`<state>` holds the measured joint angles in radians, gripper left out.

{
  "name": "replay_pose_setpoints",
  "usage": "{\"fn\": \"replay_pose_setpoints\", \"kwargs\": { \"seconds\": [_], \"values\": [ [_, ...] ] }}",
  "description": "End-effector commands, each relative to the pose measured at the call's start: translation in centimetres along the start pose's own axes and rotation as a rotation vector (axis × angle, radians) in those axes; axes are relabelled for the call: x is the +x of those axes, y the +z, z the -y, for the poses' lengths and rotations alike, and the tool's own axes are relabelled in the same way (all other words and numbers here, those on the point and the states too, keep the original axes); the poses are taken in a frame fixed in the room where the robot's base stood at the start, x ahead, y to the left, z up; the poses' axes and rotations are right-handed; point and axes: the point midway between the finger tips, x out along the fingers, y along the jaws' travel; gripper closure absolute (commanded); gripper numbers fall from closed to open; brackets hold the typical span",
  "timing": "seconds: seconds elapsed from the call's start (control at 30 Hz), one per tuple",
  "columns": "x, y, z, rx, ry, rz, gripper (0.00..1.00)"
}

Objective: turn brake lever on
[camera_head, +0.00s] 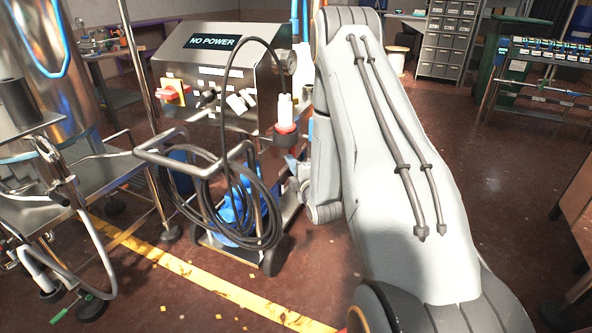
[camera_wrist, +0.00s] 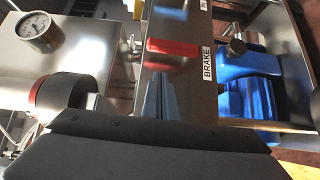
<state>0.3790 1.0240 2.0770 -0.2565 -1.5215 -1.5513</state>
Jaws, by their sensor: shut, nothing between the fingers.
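In the wrist view a white BRAKE label (camera_wrist: 208,65) is on the edge of a shiny metal panel (camera_wrist: 173,80). A metal lever with a round knob (camera_wrist: 235,46) sticks out just right of the label. A red bar (camera_wrist: 172,47) lies left of the label; which of the two is the brake lever I cannot tell for sure. My gripper (camera_wrist: 160,125) shows as a dark, wide body along the bottom of the wrist view. It is shut and empty, apart from the label and knob.
A metal cart (camera_head: 215,75) with a NO POWER display (camera_head: 212,41) stands left of my arm. A black hose coil (camera_head: 235,195) hangs on its handle. A steel tank (camera_head: 50,60) is at far left. A pressure gauge (camera_wrist: 41,33) is at upper left. Open floor (camera_head: 490,190) lies right.

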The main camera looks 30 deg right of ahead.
Motion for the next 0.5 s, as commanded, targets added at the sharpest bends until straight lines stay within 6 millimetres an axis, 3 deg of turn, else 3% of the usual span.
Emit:
{"fn": "replay_pose_setpoints", "kwargs": {
  "seconds": [0.13,0.2,0.5],
  "values": [
    [2.9,-0.1,0.0,0.000,0.002,-0.002,1.00],
    [3.7,0.8,0.1,0.001,0.002,0.002,1.00],
    [5.6,2.7,0.0,0.001,0.000,0.000,1.00]
  ]
}}
